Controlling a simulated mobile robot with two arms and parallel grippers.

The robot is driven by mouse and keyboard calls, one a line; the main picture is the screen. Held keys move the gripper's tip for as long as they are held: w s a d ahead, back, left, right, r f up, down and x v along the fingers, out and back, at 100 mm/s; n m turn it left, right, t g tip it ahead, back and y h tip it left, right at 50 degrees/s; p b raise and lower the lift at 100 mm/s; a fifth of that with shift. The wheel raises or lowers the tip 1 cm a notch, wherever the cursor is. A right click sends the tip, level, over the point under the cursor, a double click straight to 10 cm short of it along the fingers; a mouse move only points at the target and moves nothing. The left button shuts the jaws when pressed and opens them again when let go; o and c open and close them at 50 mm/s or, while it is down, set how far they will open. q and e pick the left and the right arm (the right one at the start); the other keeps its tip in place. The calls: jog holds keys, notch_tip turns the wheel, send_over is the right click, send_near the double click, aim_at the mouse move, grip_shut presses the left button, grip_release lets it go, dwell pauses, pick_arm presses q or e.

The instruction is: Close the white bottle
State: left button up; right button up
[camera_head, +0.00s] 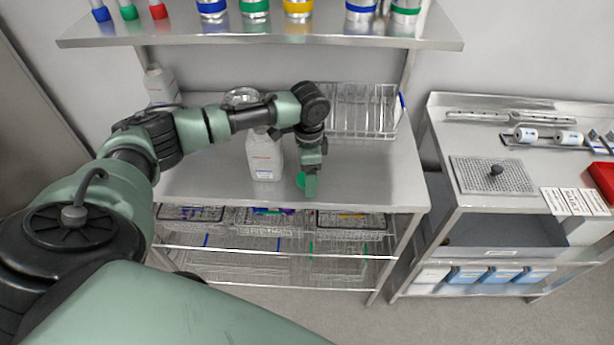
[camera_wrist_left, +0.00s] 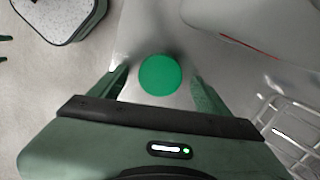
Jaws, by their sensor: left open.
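A white bottle (camera_head: 264,156) with red print stands upright on the steel table. My forearm crosses in front of its top, so I cannot see its mouth. A round green cap (camera_head: 301,180) is near the table's front edge, right of the bottle. My left gripper (camera_head: 310,188) points down at the cap and is open. In the left wrist view, the green cap (camera_wrist_left: 160,75) lies between the two spread fingers (camera_wrist_left: 160,88), with gaps on both sides. A pale surface with a red line at the upper right there appears to be the bottle (camera_wrist_left: 262,28). My right gripper is not in view.
Another white bottle (camera_head: 160,84) stands at the back left. A wire rack (camera_head: 358,110) stands behind my gripper. A shelf (camera_head: 270,36) with several coloured containers hangs above. The table's right front (camera_head: 375,185) is clear. A second steel table (camera_head: 470,150) stands right.

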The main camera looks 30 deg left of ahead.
pick_arm(q)
jog(key=c, duration=1.4)
jog(key=shift+r, duration=0.15)
notch_tip(320, 180, up, 20)
jog(key=b, duration=0.3)
jog(key=shift+b, duration=0.3)
jog(key=shift+f, duration=0.2)
